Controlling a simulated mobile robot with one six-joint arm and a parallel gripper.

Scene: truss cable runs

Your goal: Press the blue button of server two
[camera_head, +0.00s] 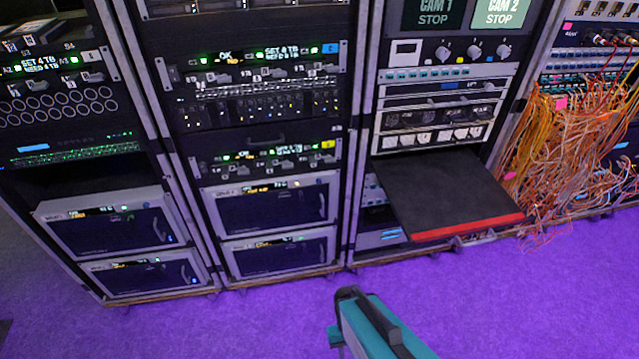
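Several pale-framed server boxes with dark fronts sit low in the two left racks. The left rack holds an upper box (112,232) and a lower box (143,276). The middle rack holds an upper box (270,212) and a lower box (280,258). Each has a small lit display and tiny controls along its top edge. Their labels are too small to read, so I cannot tell which is server two. A small bluish round spot shows at the upper middle box's top right. My teal and black gripper (348,294) is at the bottom centre, apart from the racks; its fingers cannot be made out.
A black shelf (445,190) with a red front edge sticks out of the third rack. Tangled orange cables (575,140) hang at the far right and reach the floor. The purple carpet (240,325) in front of the racks is clear.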

